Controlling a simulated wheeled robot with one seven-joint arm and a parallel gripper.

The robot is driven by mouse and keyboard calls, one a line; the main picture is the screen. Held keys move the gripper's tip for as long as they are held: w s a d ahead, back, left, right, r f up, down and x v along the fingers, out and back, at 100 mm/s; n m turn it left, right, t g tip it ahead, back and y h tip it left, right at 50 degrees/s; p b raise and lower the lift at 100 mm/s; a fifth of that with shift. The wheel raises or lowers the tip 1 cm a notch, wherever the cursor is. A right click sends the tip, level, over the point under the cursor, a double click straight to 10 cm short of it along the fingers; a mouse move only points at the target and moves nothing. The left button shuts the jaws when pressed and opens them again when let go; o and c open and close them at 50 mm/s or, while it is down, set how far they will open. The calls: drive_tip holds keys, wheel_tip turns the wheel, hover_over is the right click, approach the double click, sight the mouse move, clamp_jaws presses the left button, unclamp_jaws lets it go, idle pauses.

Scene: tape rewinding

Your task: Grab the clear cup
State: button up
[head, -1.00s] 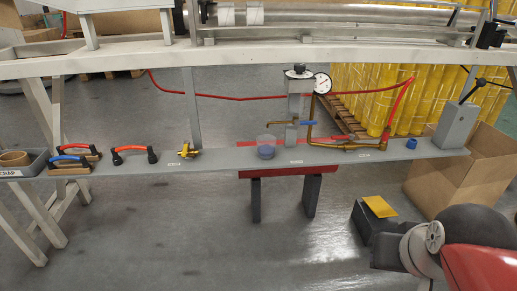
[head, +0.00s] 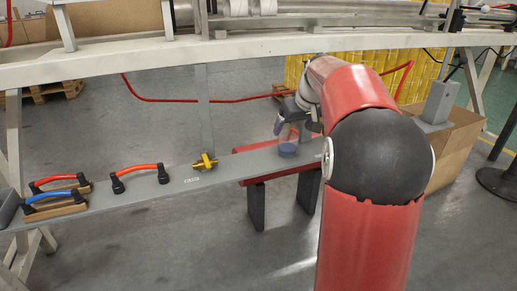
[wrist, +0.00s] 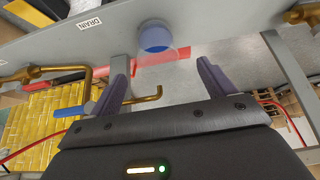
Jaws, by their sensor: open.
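The clear cup (head: 287,150) stands upright on the narrow grey shelf (head: 228,169). It looks transparent, with blue at its lower part. In the wrist view the cup (wrist: 156,38) is beyond the fingertips, a little left of the middle between them. My gripper (head: 296,126) is close to the cup in the head view, with my red arm reaching from the right. In the wrist view my gripper (wrist: 164,72) has its two purple-grey fingers spread wide, with nothing between them. My arm hides the shelf right of the cup.
A brass valve (head: 205,162), a red-handled tool (head: 138,176) and a blue-handled tool (head: 54,204) lie left along the shelf. Brass piping with a blue lever (wrist: 68,112) is left in the wrist view. The shelf between brass valve and cup is clear.

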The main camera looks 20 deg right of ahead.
sight(288, 137)
drive_tip(key=b+x, duration=0.1)
drive_tip(key=x, duration=0.6)
drive_tip(key=shift+w+d+f, duration=0.1)
drive_tip(key=shift+w+d, duration=0.1)
drive_tip(key=shift+w, duration=0.05)
drive_tip(key=c, duration=1.2)
drive_tip(key=shift+o, duration=0.2)
